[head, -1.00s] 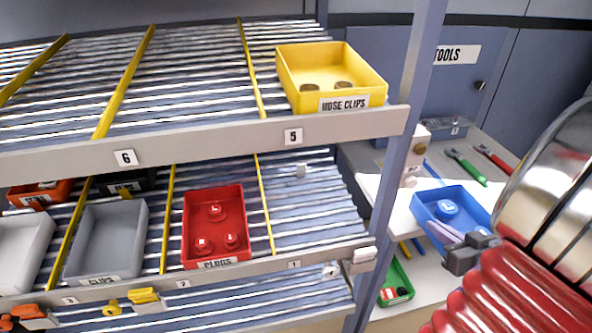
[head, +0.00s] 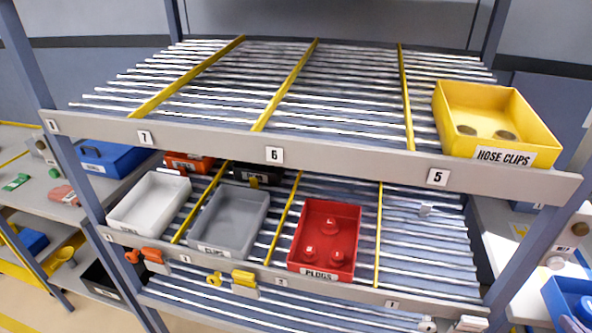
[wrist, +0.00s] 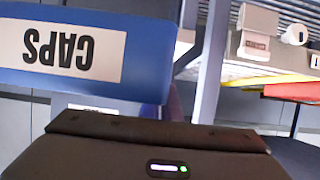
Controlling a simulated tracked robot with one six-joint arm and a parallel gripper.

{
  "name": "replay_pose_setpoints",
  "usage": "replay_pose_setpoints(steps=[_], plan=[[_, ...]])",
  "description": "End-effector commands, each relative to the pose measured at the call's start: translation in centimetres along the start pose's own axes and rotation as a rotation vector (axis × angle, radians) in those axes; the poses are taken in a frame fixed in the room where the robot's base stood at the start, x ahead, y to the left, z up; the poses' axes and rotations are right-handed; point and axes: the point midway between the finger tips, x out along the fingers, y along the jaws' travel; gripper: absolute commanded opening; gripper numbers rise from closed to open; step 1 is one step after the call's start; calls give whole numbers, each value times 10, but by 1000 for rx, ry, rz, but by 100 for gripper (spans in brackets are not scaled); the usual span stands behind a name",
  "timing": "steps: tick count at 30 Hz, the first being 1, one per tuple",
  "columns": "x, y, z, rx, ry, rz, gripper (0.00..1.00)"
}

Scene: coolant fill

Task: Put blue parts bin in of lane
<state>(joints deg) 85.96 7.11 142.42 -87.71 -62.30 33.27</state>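The blue parts bin (head: 553,296) is at the lower right edge of the head view, partly cut off, with blue caps in it. In the wrist view its wall (wrist: 155,62) fills the upper left, very close, with an upside-down CAPS label. My gripper (wrist: 160,128) is at the bottom of the wrist view, against the bin's rim side, and appears shut on it; the fingertips are hidden. The rack's lower level holds numbered lanes. Lane 1 (head: 425,250), right of the red PLUGS bin (head: 325,238), has bare rollers and a small grey piece.
A yellow HOSE CLIPS bin (head: 495,122) stands above in lane 5. Grey (head: 230,215) and white (head: 150,200) bins fill lanes to the left. Yellow dividers (head: 378,235) separate lanes. A rack post (head: 535,245) stands between lane 1 and the blue bin.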

Motion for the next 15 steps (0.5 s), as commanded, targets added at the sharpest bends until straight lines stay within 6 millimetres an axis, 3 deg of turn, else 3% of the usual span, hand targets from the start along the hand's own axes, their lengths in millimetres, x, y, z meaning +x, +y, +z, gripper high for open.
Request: replay_pose_setpoints(steps=[8,15], plan=[[-8,3,4,-1,4,2,0],[-39,10,20,-5,16,6,0]])
